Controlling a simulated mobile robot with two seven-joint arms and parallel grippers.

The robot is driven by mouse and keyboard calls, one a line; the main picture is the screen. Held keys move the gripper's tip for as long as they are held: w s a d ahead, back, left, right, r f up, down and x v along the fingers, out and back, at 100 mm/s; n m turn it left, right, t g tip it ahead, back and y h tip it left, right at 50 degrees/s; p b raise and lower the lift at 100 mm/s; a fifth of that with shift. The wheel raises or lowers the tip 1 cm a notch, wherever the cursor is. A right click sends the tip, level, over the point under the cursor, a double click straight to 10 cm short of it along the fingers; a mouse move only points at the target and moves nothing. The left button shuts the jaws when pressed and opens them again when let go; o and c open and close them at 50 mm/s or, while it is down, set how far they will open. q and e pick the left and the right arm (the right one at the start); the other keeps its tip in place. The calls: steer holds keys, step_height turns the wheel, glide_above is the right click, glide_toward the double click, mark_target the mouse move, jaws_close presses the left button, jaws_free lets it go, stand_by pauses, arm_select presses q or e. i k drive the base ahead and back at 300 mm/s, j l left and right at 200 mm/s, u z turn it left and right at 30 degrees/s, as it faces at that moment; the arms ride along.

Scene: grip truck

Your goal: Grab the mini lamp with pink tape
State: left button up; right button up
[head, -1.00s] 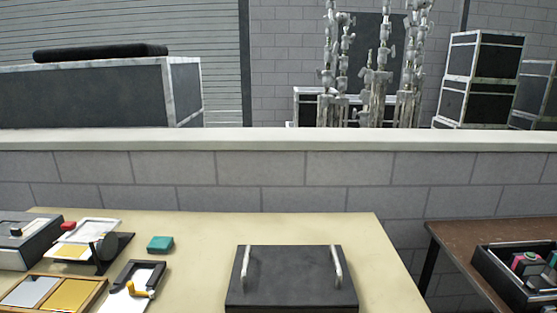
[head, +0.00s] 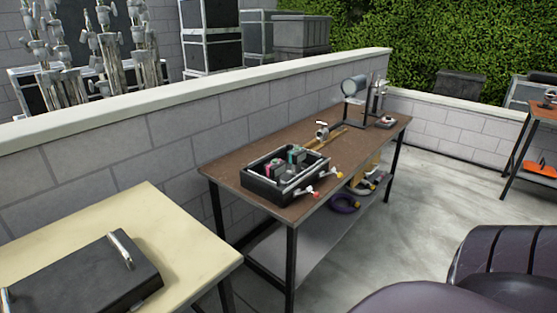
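A black open tray (head: 254,188) sits on the near end of a brown table in the head view. It holds several small dark items, some with teal marks. One small item with a pink mark (head: 271,169) is at the tray's left side. It may be the mini lamp with pink tape, but it is too small to tell. Neither of my grippers is in view.
The brown table (head: 225,165) has a lower shelf with a purple ring (head: 344,203). A larger lamp-like device (head: 355,88) stands at its far end. A cream table (head: 190,235) with a black case (head: 85,280) is at left. Open floor (head: 420,180) lies to the right.

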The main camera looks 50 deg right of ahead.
mark_target(273, 172)
steer(key=z, duration=1.6)
